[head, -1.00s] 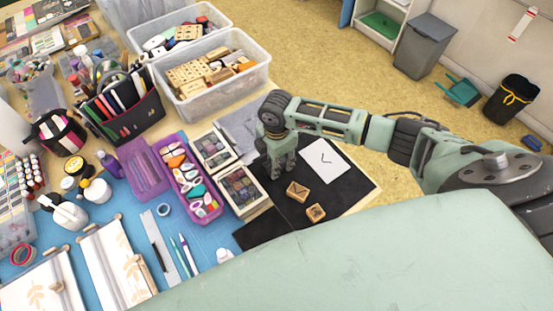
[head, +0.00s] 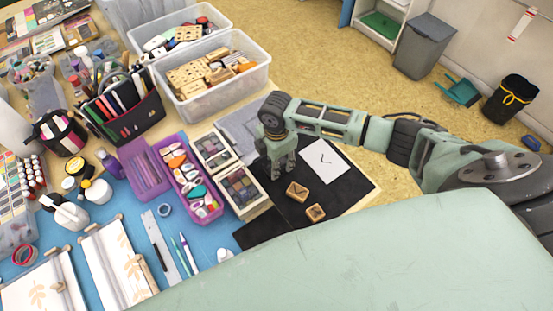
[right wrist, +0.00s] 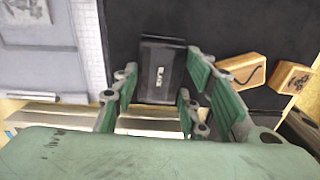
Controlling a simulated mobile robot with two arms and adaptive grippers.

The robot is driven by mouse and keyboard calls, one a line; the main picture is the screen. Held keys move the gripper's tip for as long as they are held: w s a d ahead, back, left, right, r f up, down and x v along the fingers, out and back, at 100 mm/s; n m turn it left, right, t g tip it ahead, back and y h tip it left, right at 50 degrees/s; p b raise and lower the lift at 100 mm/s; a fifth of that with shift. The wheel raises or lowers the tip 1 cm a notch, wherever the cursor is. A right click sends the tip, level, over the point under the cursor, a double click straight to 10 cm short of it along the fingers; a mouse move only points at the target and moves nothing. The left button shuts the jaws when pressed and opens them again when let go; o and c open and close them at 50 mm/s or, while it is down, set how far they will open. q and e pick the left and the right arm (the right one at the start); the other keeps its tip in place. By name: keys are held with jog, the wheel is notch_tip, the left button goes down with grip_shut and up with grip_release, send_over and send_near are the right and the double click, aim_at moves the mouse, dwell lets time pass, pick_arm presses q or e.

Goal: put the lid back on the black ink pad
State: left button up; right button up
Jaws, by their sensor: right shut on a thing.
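My right gripper (head: 276,174) points down over the black mat (head: 345,188) in the head view. In the right wrist view its fingers (right wrist: 160,85) stand on both sides of a dark, flat case part marked "BLACK" (right wrist: 160,75), the black ink pad's lid. The gripper is shut on it. Whether the pad's base lies under the lid cannot be told. In the head view the gripper hides the ink pad. My left gripper is not in view.
Two wooden stamps, one nearer (head: 315,213) and one farther (head: 297,191), lie right of the gripper. A white card (head: 325,160) lies behind them. Boxes of colored ink pads (head: 240,188) and a purple tray (head: 205,212) stand close on the left.

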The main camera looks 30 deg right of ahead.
jog(key=shift+p, duration=0.3)
dwell(0.4)
jog(key=shift+f, duration=0.5)
dwell(1.2)
dwell(0.6)
jog(key=o, duration=0.9)
jog(key=o, duration=0.4)
jog(key=shift+o, duration=0.2)
jog(key=shift+r+p, duration=0.1)
jog(key=shift+p, duration=0.3)
